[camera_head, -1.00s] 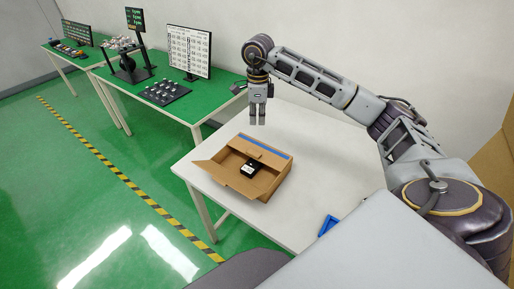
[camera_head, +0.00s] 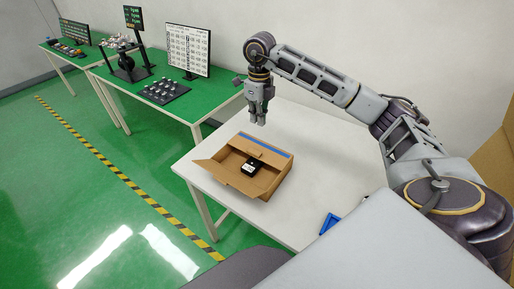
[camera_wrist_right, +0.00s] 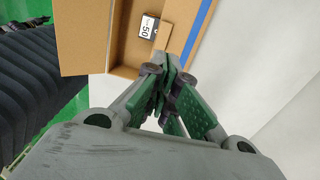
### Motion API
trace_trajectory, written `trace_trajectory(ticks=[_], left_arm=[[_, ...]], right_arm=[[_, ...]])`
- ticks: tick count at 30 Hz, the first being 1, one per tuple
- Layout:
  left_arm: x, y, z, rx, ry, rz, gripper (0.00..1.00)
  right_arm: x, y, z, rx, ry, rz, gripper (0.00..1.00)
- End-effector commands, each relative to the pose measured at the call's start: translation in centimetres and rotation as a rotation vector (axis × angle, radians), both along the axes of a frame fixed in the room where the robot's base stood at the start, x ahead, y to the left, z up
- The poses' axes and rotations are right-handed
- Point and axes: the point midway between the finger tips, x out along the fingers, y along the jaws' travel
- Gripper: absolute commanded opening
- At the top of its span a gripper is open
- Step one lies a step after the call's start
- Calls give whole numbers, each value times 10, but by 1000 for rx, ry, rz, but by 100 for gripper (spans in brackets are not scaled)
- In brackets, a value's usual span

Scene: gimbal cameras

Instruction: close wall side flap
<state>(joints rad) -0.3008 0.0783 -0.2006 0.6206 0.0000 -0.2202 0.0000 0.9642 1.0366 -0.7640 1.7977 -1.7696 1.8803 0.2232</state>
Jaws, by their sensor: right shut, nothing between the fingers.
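The open cardboard box (camera_head: 276,184) sits on the white table with a black item (camera_head: 251,167) inside. A flap with a blue stripe (camera_head: 266,145) runs along its far, wall-facing edge; I cannot tell its exact angle. Another flap (camera_head: 209,172) sticks outward at the left end. My right gripper (camera_head: 258,122) is shut and empty, pointing down above and beyond the blue-striped edge, apart from the box in the head view. In the right wrist view its fingertips (camera_wrist_right: 170,64) overlap the box edge, beside the blue stripe (camera_wrist_right: 200,30). My left gripper is not in view.
The white table (camera_head: 325,175) is clear to the right of the box. A blue object (camera_head: 329,223) lies near its front edge. A green-topped table (camera_head: 195,98) with a board and equipment stands at the left. A plain wall is behind.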

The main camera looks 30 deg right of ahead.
Motion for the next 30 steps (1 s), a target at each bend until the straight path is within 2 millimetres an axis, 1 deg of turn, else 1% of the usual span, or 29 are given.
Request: trace_trajectory(ticks=[7, 13, 17, 30], left_arm=[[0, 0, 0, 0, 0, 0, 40], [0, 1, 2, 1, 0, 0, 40], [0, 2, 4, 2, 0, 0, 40], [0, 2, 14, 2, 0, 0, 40]], right_arm=[[0, 0, -2, 0, 1, 1, 0], [0, 0, -14, -1, 2, 2, 0], [-1, 1, -27, -1, 3, 3, 0], [-2, 3, -84, 0, 3, 2, 0]])
